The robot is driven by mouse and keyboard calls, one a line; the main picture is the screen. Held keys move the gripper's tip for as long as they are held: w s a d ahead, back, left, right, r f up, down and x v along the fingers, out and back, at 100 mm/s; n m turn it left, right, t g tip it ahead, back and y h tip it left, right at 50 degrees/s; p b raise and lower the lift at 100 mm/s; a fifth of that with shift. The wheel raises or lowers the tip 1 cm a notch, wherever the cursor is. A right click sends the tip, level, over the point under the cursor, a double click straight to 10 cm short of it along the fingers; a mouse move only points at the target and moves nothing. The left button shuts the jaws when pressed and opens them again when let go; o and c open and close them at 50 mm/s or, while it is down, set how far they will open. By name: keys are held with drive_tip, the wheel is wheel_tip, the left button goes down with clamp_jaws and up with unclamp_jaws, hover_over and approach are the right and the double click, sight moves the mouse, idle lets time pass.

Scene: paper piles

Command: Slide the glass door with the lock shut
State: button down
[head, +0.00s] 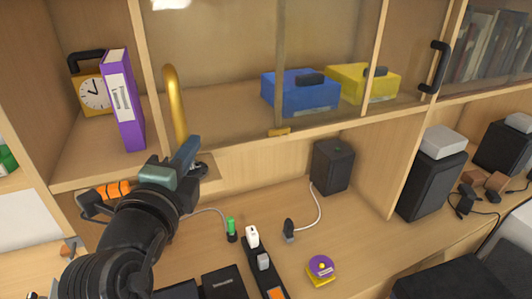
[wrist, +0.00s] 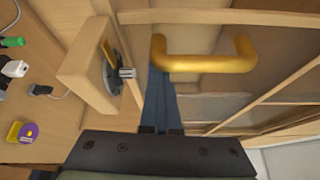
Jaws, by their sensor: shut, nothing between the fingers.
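A glass door in a light wooden frame (head: 149,85) has a gold bar handle (head: 174,100) standing upright near its left edge. The handle also shows in the wrist view (wrist: 205,62). A small brass piece (head: 279,132), perhaps the lock, sits on the bottom rail. My gripper (head: 190,150) is shut and empty, close to the handle's lower end and just right of it in the head view. In the wrist view its blue fingers (wrist: 160,95) reach towards one end of the handle. I cannot tell whether they touch it.
Left of the door the shelf is open, with a clock (head: 95,93) and a purple binder (head: 123,100). Blue (head: 300,95) and yellow (head: 362,85) boxes stand behind glass. Speakers, plugs and cables crowd the desk below.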

drive_tip(key=s+a+b, duration=0.3)
drive_tip(key=a+b, duration=0.1)
drive_tip(key=a, duration=0.5)
drive_tip(key=s+a+b, duration=0.3)
drive_tip(key=a+b, duration=0.1)
drive_tip(key=a, duration=0.4)
drive_tip(key=shift+s+a, duration=0.15)
drive_tip(key=shift+a, duration=0.2)
